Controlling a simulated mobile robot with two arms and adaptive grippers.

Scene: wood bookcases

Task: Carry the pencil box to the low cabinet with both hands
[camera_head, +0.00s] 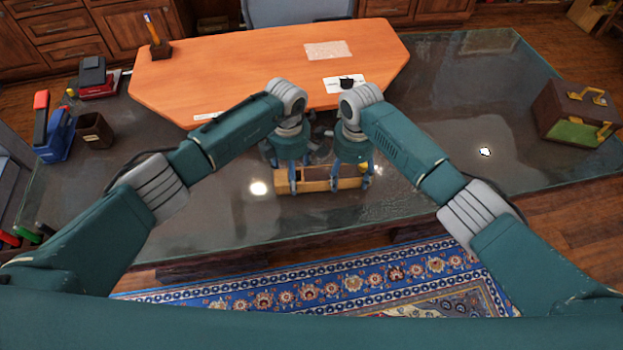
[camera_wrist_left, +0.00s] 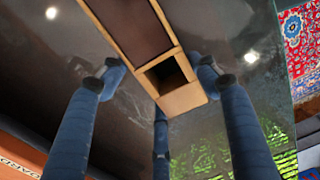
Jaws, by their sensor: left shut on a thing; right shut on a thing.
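The pencil box (camera_head: 317,186) is a long, light wooden tray with dark compartments, over the near part of the glass desk top. I cannot tell whether it touches the glass. My left gripper (camera_head: 292,182) is shut on its left part, and my right gripper (camera_head: 350,181) is shut on its right part. In the left wrist view the box (camera_wrist_left: 182,98) runs between the blue fingers of the left gripper (camera_wrist_left: 160,76), which sit at its two long sides. Wooden cabinets with drawers (camera_head: 62,28) stand at the back left; I cannot tell which is the low cabinet.
The glass-topped desk (camera_head: 455,110) carries an orange board (camera_head: 225,75), a pen holder (camera_head: 158,48), a stapler (camera_head: 50,130), a dark cup (camera_head: 95,130) and a brown-green case (camera_head: 580,113). A patterned rug (camera_head: 300,285) lies in front. The desk's right middle is mostly clear.

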